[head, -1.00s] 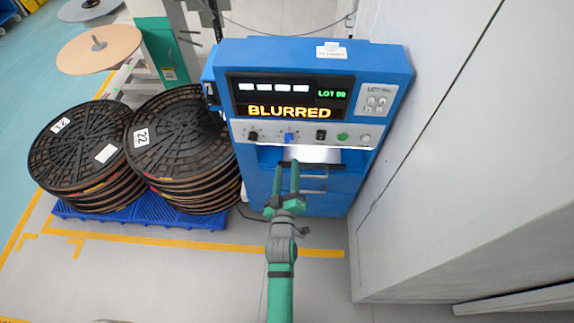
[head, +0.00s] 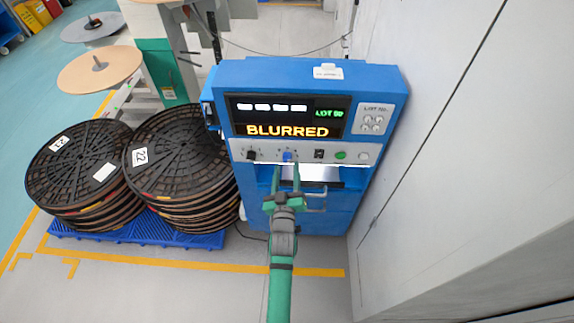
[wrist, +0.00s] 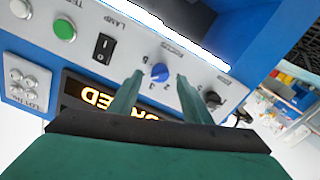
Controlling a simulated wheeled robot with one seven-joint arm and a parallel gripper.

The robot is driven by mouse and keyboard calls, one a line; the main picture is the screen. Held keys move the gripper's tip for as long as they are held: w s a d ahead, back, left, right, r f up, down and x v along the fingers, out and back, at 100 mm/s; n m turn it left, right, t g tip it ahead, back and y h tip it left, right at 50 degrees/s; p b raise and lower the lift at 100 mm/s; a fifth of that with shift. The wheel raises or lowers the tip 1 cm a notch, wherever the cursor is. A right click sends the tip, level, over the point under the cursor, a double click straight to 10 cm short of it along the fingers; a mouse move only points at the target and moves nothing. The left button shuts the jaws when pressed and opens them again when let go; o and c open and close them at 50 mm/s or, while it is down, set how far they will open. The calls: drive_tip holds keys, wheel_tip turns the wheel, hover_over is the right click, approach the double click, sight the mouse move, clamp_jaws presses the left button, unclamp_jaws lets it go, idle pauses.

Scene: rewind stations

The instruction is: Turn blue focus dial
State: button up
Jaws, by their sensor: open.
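The blue focus dial (head: 288,156) sits on the grey control strip of the blue machine (head: 375,185), below a display (head: 288,131) reading BLURRED. In the wrist view the dial (wrist: 160,72) has a pale pointer mark and numbers printed around it. My green gripper (head: 286,177) is open and empty, just in front of the strip. In the wrist view its two fingers (wrist: 157,92) point at the strip, one on each side of the dial in the picture. The dial looks clear of both fingers; the exact gap in depth is hard to tell.
A black knob (wrist: 212,98) is close beside one finger. A black lamp switch (wrist: 104,48) and green button (wrist: 64,30) are on the other side. Stacked black reels (head: 175,150) stand left of the machine, and a grey wall (head: 460,170) is close at right.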

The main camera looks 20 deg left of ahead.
sight(287, 158)
drive_tip(key=shift+x, duration=1.4)
drive_tip(key=c, duration=1)
drive_tip(key=shift+c, duration=0.2)
drive_tip(key=shift+m, duration=0.3)
drive_tip(key=o, duration=1)
drive_tip(key=shift+o, duration=0.2)
